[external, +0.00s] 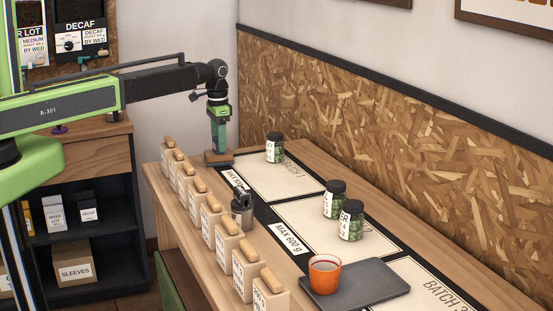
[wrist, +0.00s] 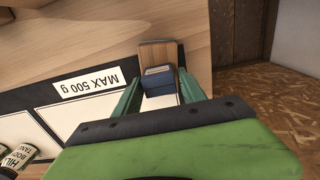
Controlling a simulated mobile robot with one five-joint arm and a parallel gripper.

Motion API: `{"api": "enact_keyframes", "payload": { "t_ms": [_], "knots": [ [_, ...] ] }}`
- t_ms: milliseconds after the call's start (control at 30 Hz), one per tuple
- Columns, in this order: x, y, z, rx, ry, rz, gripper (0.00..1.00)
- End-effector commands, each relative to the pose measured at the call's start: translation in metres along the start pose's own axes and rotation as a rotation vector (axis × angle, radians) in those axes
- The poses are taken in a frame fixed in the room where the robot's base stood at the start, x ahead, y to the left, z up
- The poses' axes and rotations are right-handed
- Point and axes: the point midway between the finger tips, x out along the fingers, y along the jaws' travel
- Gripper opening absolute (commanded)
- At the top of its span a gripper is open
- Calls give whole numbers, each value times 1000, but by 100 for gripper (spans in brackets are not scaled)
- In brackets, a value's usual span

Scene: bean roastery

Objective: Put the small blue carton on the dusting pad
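The small blue carton (wrist: 157,82) shows in the wrist view, dark blue with a pale label, between the tips of my two fingers. My gripper (external: 219,146) points straight down at the far end of the counter. It appears shut on the carton, which is mostly hidden by the fingers in the external view. Directly below is a flat brown wooden block (external: 217,159), likely the dusting pad; it also shows beyond the carton in the wrist view (wrist: 155,50). Whether the carton touches the block cannot be told.
Several jars, one alone (external: 274,149), stand on pale batch mats to the right. A dark tray (external: 375,288) holds an orange cup (external: 324,274). A row of wooden-topped canisters (external: 211,221) lines the left edge, with a metal grinder (external: 242,210) beside it. The wall borders the back.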

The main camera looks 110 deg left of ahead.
Motion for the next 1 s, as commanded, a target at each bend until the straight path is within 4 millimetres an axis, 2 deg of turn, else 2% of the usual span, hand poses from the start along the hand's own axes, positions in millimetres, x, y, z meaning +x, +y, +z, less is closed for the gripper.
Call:
{"api": "enact_keyframes", "payload": {
  "t_ms": [67,367,533,667,1000],
  "knots": [
    [0,0,0,0,0,0,59],
    [-1,0,0,0,0,0,59],
    [-14,0,0,0,0,0,59],
    [-35,0,0,0,0,0,59],
    [-111,0,0,0,0,0,59]
  ]
}}
